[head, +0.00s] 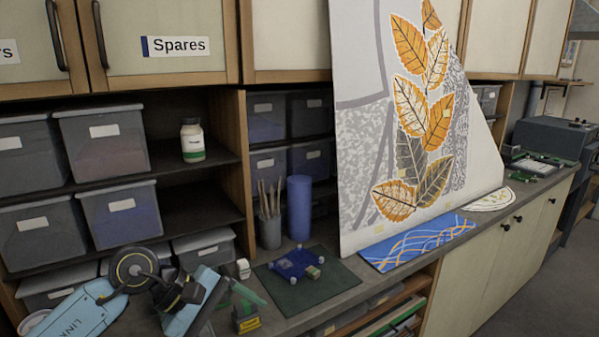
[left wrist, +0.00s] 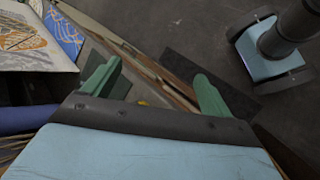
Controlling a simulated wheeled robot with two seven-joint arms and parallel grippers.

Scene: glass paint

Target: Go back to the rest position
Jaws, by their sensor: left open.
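My left gripper (head: 246,299) is at the lower left of the head view, over the front of the counter, beside the left side of the dark green mat (head: 300,296). Its green fingers are spread apart in the left wrist view (left wrist: 154,88), with nothing between them. My right gripper shows in neither view.
On the mat sits a blue item with white knobs (head: 297,263). Behind it stand a blue cylinder (head: 300,210) and a brush cup (head: 269,232). A leaf-painted panel (head: 360,150) leans at the back above a blue patterned panel (head: 418,241). A small yellow-labelled block (head: 246,322) is near my gripper.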

